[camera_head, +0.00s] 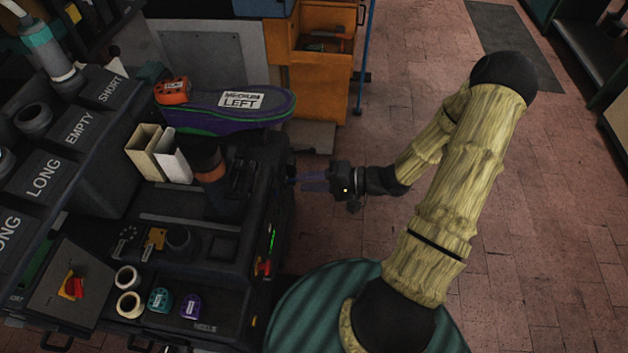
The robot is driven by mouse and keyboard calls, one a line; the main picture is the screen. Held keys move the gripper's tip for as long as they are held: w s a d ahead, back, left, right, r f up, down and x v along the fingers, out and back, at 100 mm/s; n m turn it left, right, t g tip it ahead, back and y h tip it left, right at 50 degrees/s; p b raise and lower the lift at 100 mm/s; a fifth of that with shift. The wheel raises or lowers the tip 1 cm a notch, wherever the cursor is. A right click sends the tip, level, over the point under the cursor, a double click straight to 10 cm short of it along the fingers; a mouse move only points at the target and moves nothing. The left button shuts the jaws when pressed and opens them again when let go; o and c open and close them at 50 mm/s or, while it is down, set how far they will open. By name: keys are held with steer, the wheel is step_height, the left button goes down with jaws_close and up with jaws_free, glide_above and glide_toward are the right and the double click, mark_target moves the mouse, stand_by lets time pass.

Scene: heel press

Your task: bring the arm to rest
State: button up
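My arm (440,210), with pale bamboo-like links and dark joints, rises from the lower middle and bends back down to the left. My gripper (302,181) is at its end, pointing left at the right side of the dark press machine (262,190). The fingertips are dark and small against the machine, so I cannot tell whether they touch it or how far apart they are. I see nothing clearly held.
A purple and green sole labelled MEDIUM LEFT (235,103) lies on the press behind my gripper. An orange heel piece (173,92) is beside it. Labelled bins (80,130) stand at left. An orange cabinet (322,75) is behind. The brick floor (540,220) at right is clear.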

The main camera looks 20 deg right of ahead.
steer(key=shift+s+d+r, duration=0.15)
steer(key=shift+s+d, duration=0.1)
steer(key=shift+d, duration=0.2)
steer(key=w+d+r+n+g+h+p, duration=0.1)
steer(key=w+d+r+n+h+p, duration=0.3)
steer(key=h, duration=0.8)
steer(key=s+a+r+g+h+p, duration=0.1)
steer(key=s+a+r+g+h, duration=0.1)
steer(key=s+r, duration=0.9)
steer(key=shift+s+a+r+n+g, duration=0.15)
steer(key=shift+a+r+n+g, duration=0.25)
steer(key=shift+a+r, duration=0.3)
